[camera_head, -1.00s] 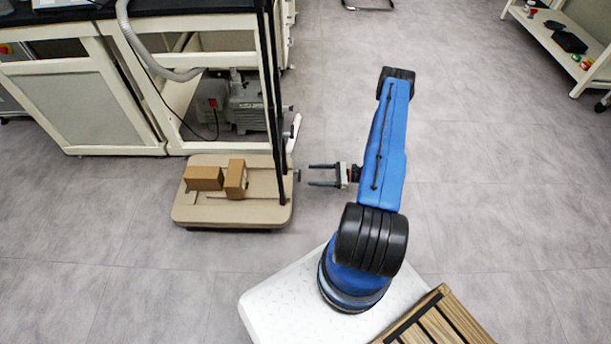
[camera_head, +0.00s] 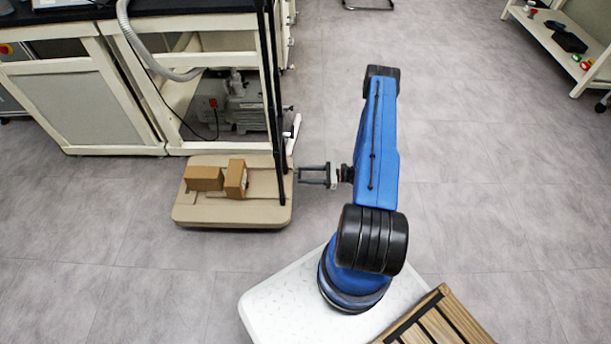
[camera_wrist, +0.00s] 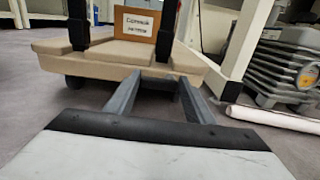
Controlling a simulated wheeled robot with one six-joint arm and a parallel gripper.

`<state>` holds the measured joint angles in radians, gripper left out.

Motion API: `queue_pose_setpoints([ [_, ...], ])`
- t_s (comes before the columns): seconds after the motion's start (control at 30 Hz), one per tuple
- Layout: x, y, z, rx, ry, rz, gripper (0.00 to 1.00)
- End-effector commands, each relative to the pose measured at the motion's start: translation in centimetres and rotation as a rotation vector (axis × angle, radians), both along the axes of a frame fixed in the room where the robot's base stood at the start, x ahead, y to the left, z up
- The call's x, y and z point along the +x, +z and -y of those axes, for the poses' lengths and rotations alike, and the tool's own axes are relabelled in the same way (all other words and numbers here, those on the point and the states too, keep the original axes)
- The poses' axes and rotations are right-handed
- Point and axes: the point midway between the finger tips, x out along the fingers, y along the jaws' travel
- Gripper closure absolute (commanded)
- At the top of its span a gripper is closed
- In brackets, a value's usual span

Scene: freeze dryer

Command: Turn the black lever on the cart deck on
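The beige cart (camera_head: 215,214) stands on the floor at the left in the head view, and its deck edge also shows in the wrist view (camera_wrist: 110,58).
Two cardboard boxes (camera_head: 204,178) (camera_head: 235,179) sit on the deck. Dark upright posts (camera_head: 273,100) rise from the cart's right edge. A bench frame with a pump (camera_head: 245,103) stands behind it. The floor to the right is open.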

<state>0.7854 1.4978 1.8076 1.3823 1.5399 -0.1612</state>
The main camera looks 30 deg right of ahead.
Motion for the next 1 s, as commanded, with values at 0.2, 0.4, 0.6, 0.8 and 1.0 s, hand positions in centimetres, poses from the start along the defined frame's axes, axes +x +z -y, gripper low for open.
queue_pose_setpoints([
  [0.2, -0.01, 0.04, 0.01, 0.011, 0.0, -0.016, 0.74],
  [0.4, 0.06, 0.21, 0.07, 0.055, 0.0, -0.082, 0.74],
  [0.6, 0.22, 0.47, 0.17, 0.141, 0.0, -0.208, 0.74],
  [0.8, 0.45, 0.74, 0.32, 0.246, 0.0, -0.365, 0.74],
  [1.0, 0.71, 0.96, 0.5, 0.353, 0.0, -0.523, 0.74],
])
